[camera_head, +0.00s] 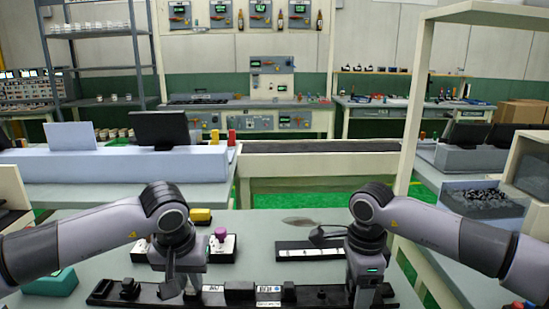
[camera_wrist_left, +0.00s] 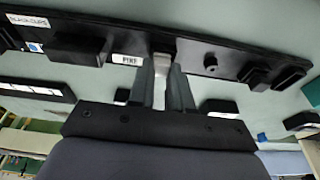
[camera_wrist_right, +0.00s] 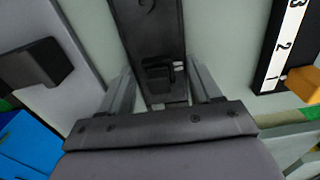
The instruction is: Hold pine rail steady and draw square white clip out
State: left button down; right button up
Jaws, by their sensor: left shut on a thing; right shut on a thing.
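The pine rail (camera_head: 325,294) is a long black bar lying across the front of the table, with a PINE label (camera_wrist_left: 127,60) and a BLACK CLIPS label. My left gripper (camera_head: 183,290) points down at the rail beside the PINE label. In the left wrist view its fingers are closed on a small whitish piece, the square white clip (camera_wrist_left: 163,50), at the rail; the fingers hide much of it. Whether the clip is still seated, I cannot tell. My right gripper (camera_head: 363,297) is shut on the rail's right end, one finger on each side, as the right wrist view (camera_wrist_right: 160,90) shows.
Several black blocks, one a clip (camera_head: 239,290), stand along the rail. Behind it are a black strip with white number label (camera_head: 310,252), a purple-knobbed box (camera_head: 221,240) and a yellow block (camera_head: 200,215). A teal block (camera_head: 50,283) lies at left. Clear table lies between.

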pick_arm(q)
jog(key=shift+w+v, duration=0.2)
jog(key=shift+v, duration=0.6)
jog(key=shift+w+v, duration=0.2)
jog(key=shift+v, duration=0.55)
pick_arm(e)
jog(key=shift+s+d+f, duration=0.1)
jog(key=shift+f, duration=0.1)
dwell(0.5)
pick_arm(q)
jog(key=c, duration=1)
grip_release()
jog(key=shift+o, duration=0.2)
pick_arm(e)
jog(key=shift+r, duration=0.1)
pick_arm(q)
jog(key=shift+s+r, duration=0.1)
jog(key=shift+r, duration=0.25)
pick_arm(e)
jog(key=shift+r, duration=0.15)
pick_arm(q)
jog(key=v, duration=1.1)
jog(key=shift+r, duration=0.15)
pick_arm(e)
jog(key=o, duration=1.3)
jog(key=shift+o, duration=0.2)
